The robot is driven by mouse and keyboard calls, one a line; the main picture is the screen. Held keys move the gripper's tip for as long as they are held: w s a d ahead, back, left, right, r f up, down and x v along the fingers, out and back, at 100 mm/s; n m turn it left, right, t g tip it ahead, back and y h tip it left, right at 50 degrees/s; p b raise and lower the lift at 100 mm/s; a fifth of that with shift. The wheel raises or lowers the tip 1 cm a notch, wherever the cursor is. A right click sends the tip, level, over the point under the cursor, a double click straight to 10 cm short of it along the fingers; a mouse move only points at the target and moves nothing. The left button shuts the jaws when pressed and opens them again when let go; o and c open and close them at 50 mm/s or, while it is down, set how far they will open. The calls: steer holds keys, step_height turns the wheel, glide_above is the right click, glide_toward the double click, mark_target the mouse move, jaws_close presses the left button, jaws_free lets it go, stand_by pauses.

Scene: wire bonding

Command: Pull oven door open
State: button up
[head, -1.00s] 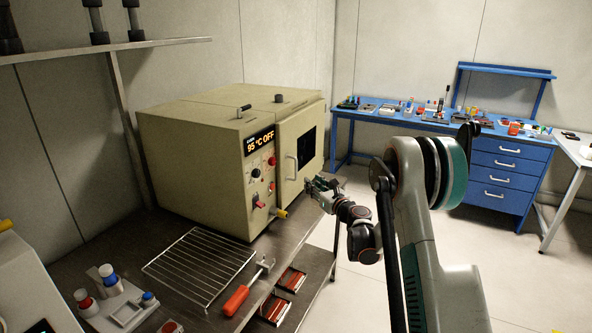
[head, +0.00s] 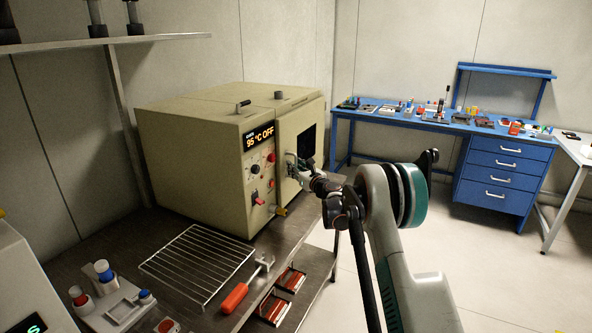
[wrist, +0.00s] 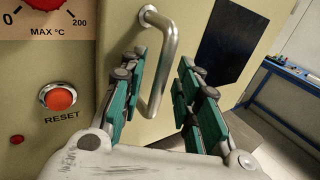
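The beige oven (head: 205,150) stands on the bench with its door (head: 290,130) shut. The door has a dark window, and its metal bar handle shows in the wrist view (wrist: 165,60). My gripper (head: 295,165) is at the door in the head view and hides most of the handle there. In the wrist view my gripper (wrist: 160,70) is open. Its two teal-padded fingers stand either side of the handle, the left one closer to it. I see a gap on the right side.
A red RESET button (wrist: 59,97) sits left of the handle. A wire rack (head: 195,262) and a red-handled tool (head: 235,297) lie on the bench in front of the oven. Open floor (head: 410,185) lies to the right, before a blue workbench (head: 510,170).

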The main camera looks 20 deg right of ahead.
jaws_close()
